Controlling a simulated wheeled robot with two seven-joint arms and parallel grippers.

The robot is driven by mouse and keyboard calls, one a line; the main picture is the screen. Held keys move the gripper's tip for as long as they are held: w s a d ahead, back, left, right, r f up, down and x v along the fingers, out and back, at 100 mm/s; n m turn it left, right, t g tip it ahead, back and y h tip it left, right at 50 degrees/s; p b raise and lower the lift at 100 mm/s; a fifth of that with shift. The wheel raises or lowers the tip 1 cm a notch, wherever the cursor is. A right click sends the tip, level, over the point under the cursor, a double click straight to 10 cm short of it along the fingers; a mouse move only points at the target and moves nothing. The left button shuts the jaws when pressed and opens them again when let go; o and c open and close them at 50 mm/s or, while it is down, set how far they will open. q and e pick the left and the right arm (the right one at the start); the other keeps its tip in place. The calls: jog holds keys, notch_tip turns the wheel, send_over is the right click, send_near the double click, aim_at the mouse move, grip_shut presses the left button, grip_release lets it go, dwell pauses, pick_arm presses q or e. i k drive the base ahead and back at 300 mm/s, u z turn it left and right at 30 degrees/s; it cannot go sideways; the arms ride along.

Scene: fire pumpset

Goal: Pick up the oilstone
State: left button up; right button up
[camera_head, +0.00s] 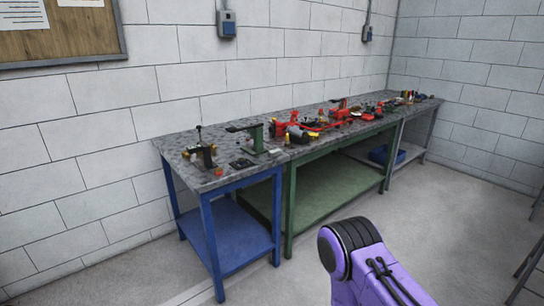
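A long workbench (221,181) stands against the back wall, with many small items on its grey mottled top. I cannot pick out the oilstone for certain at this distance. A small dark flat item (242,163) lies near the front edge of the bench's left part; I cannot tell whether it is the oilstone. Neither of my grippers is in view. A purple and black link of my own arm shows at the bottom, well apart from the bench.
A dark vise-like tool (205,155) and a green one (256,138) stand on the bench's left part. Red pump parts (320,124) crowd the middle. A blue bin (386,155) sits on a lower shelf. The grey floor (440,215) before the bench is clear.

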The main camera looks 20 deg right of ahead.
aim_at(274, 153)
jog(key=z, duration=0.75)
jog(key=i, duration=0.7)
jog(key=z, duration=1.2)
jog(key=i, duration=1.7)
jog(key=u, duration=1.25)
jog(key=i, duration=0.65)
jog(key=u, duration=0.7)
